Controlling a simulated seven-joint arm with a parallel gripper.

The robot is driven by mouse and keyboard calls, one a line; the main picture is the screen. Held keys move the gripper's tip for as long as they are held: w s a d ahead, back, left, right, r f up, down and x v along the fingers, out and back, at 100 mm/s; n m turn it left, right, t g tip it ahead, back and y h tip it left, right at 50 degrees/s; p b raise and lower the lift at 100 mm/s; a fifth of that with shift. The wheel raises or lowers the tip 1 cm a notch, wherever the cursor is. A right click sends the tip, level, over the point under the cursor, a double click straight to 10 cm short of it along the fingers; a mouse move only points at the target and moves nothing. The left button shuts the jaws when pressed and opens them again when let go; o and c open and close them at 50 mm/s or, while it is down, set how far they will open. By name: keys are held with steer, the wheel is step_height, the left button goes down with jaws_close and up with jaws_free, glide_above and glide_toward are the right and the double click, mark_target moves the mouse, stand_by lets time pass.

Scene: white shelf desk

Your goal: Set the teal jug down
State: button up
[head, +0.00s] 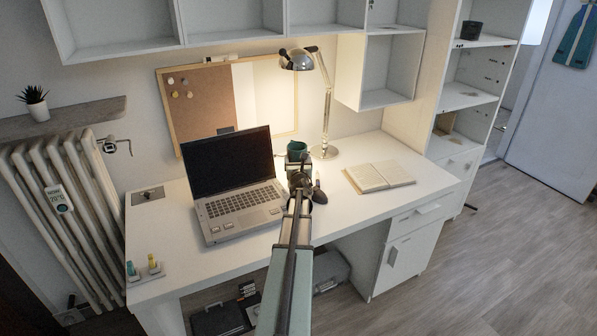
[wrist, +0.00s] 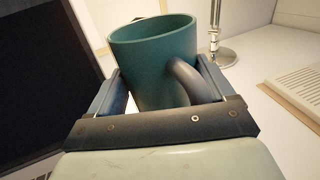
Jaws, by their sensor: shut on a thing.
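The teal jug (wrist: 150,62) fills the middle of the wrist view, its open rim up and slightly tilted in the picture, its handle toward the camera. My gripper (wrist: 165,88) is shut on the jug, with a finger on each side of it. In the head view the jug (head: 296,148) shows just beyond my gripper (head: 299,170), between the laptop and the lamp. My arm hides its lower part, so I cannot tell whether its base touches the white desk (head: 345,205).
An open laptop (head: 235,180) stands left of the jug. A chrome lamp (head: 327,120) stands behind it to the right. An open book (head: 378,176) lies at the right. Shelves (head: 375,75) hang above.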

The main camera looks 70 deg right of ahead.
steer(key=c, duration=0.5)
steer(key=shift+r, duration=0.1)
